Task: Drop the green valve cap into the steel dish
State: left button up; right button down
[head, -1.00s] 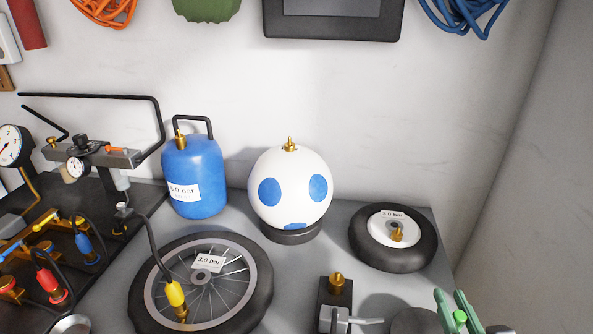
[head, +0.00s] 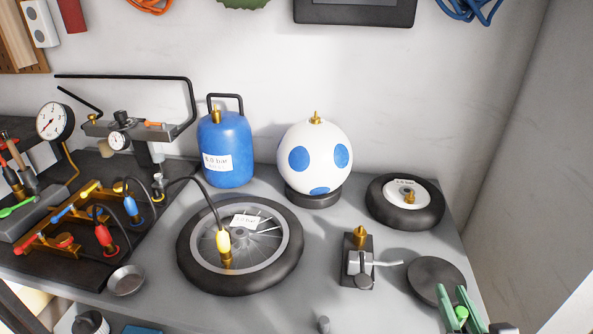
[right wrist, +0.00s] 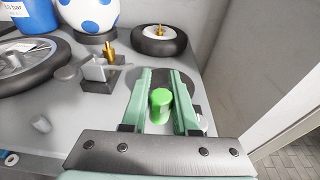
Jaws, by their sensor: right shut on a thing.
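The green valve cap (right wrist: 160,104) is a small bright green cylinder between the fingers of my right gripper (right wrist: 161,100), which is shut on it. In the head view the cap (head: 461,314) and the right gripper (head: 461,312) show at the lower right, over the bench's front right part near the round black disc. The steel dish (head: 126,282) is a small shallow round bowl at the front left of the bench, far to the left of the right gripper. My left gripper is not in view.
A spoked wheel (head: 188,266) with a yellow hose connector lies between dish and gripper. A block with a brass valve (head: 359,262) stands left of the black disc (head: 430,276). The manifold (head: 66,228) with hoses is behind the dish. A small grey cylinder (head: 323,324) is at the front.

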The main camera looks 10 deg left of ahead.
aim_at(128, 288)
jog(key=u, duration=1.45)
